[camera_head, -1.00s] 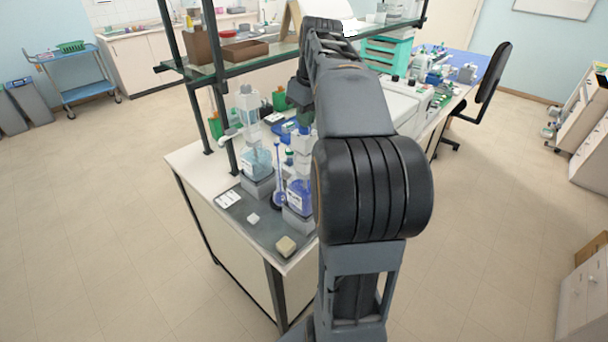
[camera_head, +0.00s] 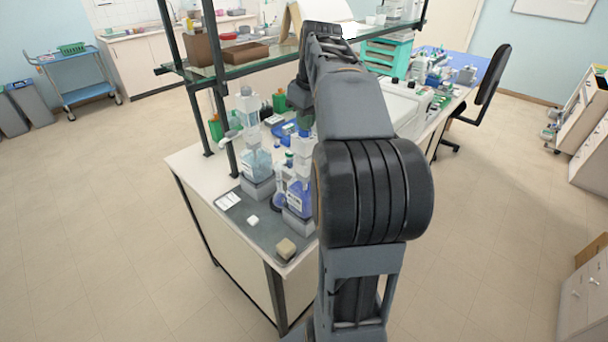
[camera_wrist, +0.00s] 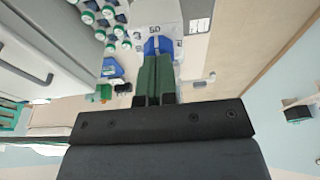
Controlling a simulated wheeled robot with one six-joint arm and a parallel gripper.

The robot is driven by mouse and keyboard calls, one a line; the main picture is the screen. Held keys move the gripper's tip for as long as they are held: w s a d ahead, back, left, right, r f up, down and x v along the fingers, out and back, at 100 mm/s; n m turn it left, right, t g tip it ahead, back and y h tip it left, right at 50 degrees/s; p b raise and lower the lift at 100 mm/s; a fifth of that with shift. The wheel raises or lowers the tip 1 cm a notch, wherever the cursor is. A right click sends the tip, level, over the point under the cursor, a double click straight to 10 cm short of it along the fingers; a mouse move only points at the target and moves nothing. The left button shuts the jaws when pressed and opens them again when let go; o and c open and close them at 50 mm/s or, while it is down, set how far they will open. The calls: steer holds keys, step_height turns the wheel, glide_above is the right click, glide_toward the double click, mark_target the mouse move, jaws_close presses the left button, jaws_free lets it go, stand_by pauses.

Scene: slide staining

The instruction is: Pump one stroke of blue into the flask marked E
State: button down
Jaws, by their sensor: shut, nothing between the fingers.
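In the head view, a dispenser bottle of dark blue liquid (camera_head: 299,199) stands on a grey base near the bench's front edge, partly behind my arm. A bottle of paler blue liquid (camera_head: 257,162) stands to its left. A small vessel with blue in it (camera_head: 279,197) stands between them; I cannot read a letter E on it. In the wrist view, my gripper (camera_wrist: 158,62) has its green fingers together, empty, over a blue part (camera_wrist: 158,45) beside a white surface marked "50". I cannot tell whether they touch.
A grey mat (camera_head: 262,231) carries a white card (camera_head: 228,200), a small white block (camera_head: 252,220) and a beige block (camera_head: 286,248). A glass shelf (camera_head: 262,60) on dark posts stands above the bench. A white machine (camera_head: 402,104) lies behind my arm.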

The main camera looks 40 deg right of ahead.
steer(key=shift+r+p, duration=3)
steer(key=shift+r, duration=0.05)
step_height(320, 180, up, 5)
steer(key=p, duration=0.3)
steer(key=shift+p, duration=0.35)
